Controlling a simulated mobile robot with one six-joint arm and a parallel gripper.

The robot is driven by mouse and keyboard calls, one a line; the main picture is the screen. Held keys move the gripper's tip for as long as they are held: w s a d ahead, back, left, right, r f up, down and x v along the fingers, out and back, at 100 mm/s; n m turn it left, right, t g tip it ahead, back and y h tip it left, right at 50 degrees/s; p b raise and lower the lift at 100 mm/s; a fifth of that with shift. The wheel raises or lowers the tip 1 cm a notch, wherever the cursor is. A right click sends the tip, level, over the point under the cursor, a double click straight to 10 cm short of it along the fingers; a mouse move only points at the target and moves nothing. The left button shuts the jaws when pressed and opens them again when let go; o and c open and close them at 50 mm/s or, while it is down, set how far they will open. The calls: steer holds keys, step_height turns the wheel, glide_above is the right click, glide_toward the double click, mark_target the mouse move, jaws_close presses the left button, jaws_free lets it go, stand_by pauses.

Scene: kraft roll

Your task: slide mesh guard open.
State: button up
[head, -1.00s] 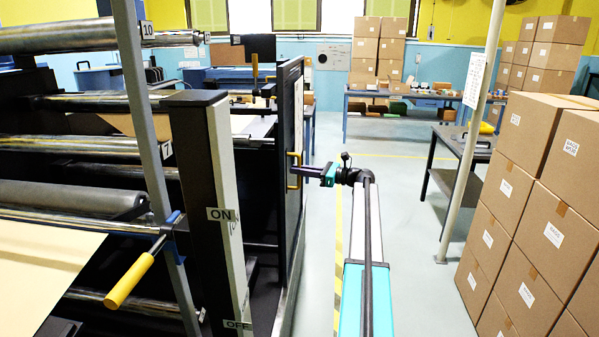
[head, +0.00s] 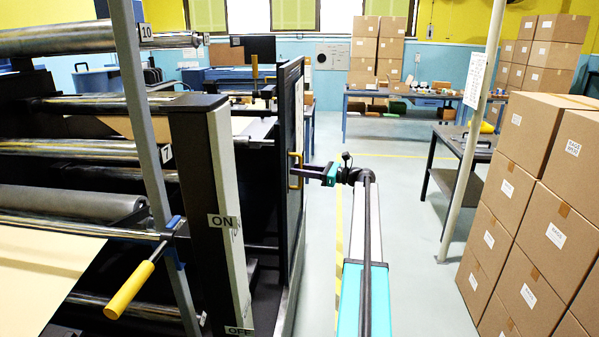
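The mesh guard (head: 290,130) is a dark upright framed panel at the right side of the roller machine, seen nearly edge-on. It carries a yellow handle (head: 295,169) on its right-facing side. My gripper (head: 304,171) reaches in from the right with its dark fingers at the handle. The fingers overlap the handle in this view, and the fingertips are too small to tell whether they are closed around it. The guard's mesh face is mostly hidden by the viewing angle.
The roller machine fills the left, with a grey post (head: 210,210) marked ON and OFF and a yellow-handled lever (head: 130,290). Stacked cartons (head: 540,210) and a pale pole (head: 470,140) stand on the right. A dark side table (head: 465,150) stands behind. Floor between is clear.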

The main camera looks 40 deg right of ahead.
steer(key=b+v, duration=0.1)
steer(key=v, duration=1.2)
steer(key=shift+s+d+b, duration=0.2)
steer(key=shift+s+b, duration=0.15)
steer(key=shift+b, duration=0.05)
